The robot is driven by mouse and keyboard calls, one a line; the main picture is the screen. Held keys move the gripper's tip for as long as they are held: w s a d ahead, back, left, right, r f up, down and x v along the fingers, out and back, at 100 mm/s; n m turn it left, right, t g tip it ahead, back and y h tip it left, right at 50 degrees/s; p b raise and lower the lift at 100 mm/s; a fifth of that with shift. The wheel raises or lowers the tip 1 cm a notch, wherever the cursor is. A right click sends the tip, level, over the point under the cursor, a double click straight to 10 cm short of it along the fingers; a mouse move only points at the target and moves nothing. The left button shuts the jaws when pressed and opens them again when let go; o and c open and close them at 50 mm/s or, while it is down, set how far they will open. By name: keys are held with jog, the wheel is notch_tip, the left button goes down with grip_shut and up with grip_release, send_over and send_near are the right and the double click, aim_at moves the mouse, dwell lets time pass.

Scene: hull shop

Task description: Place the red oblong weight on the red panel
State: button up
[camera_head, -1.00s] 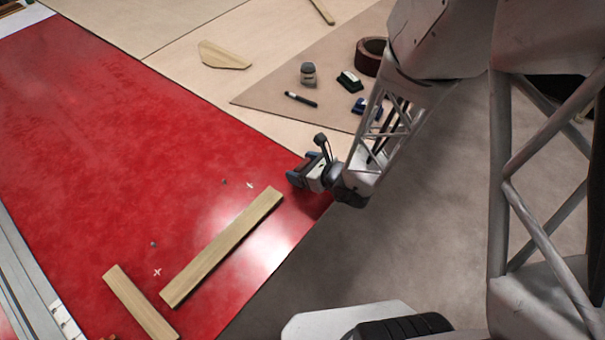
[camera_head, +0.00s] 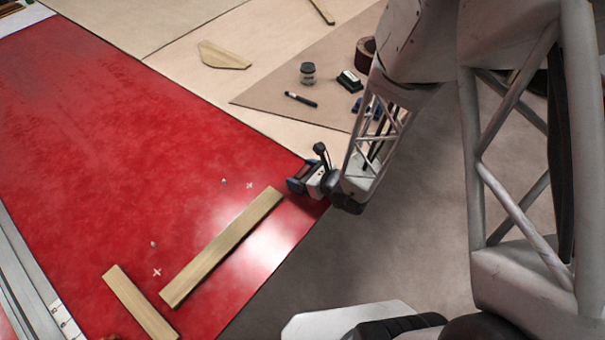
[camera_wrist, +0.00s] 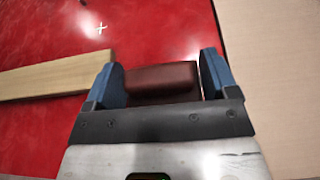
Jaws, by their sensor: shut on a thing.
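My gripper (camera_head: 304,179) is over the right edge of the red panel (camera_head: 130,140). In the wrist view, its blue fingers (camera_wrist: 164,80) are shut on the red oblong weight (camera_wrist: 162,76), a dark brownish-red rounded block lying crosswise between them. In the head view the weight is small and mostly hidden by the fingers. The red panel (camera_wrist: 165,30) shows beyond the fingers in the wrist view. I cannot tell how high the weight is above the panel.
A long wooden strip (camera_head: 222,246) lies on the panel left of my gripper, with a shorter one (camera_head: 140,304) at lower left. White cross marks (camera_head: 157,272) and small dots are near them. A jar (camera_head: 307,72), marker (camera_head: 300,99) and stamp-like block (camera_head: 348,80) lie behind.

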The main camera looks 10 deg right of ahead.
jog(key=shift+f, duration=0.1)
dwell(0.3)
jog(key=o, duration=1.4)
jog(key=shift+v, duration=6)
